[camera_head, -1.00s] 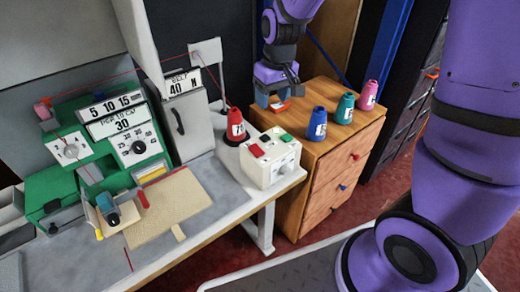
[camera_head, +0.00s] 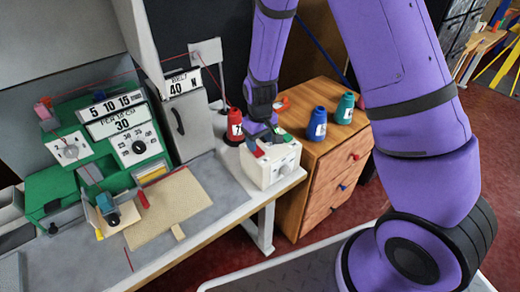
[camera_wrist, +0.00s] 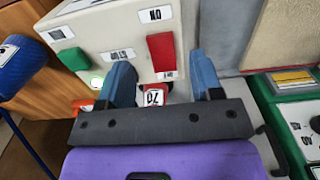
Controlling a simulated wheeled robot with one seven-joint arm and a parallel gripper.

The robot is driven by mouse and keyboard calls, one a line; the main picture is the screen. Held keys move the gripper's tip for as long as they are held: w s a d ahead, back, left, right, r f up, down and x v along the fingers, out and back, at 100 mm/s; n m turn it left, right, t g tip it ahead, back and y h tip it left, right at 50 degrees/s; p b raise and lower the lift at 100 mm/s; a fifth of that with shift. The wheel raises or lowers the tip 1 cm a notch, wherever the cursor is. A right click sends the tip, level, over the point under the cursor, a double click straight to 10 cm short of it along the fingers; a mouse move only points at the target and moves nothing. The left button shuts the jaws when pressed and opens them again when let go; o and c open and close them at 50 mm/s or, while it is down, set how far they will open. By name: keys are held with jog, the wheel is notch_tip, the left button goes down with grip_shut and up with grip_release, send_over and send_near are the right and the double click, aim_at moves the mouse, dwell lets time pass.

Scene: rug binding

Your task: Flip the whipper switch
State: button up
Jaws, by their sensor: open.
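A white switch box (camera_head: 268,173) stands at the right end of the bench. In the wrist view the box (camera_wrist: 110,28) carries a red switch (camera_wrist: 161,51) beside an "ON" label, and a green button (camera_wrist: 74,58). Which of these is the whipper switch I cannot tell for sure. My gripper (camera_wrist: 163,80) is open, with two blue fingers apart and nothing held. The red switch appears between and just beyond the fingertips; contact is not visible. In the head view my gripper (camera_head: 262,137) is just above the box's back side and partly covers its top.
A red thread cone (camera_head: 235,128) stands close behind the box, near my fingers. A blue cone (camera_head: 317,124) and a teal cone (camera_head: 345,108) stand on the wooden drawer cabinet (camera_head: 320,185). A green machine (camera_head: 130,140) and a tan mat (camera_head: 172,205) lie to the left.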

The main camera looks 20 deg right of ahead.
aim_at(260, 153)
jog(key=shift+f, duration=2.05)
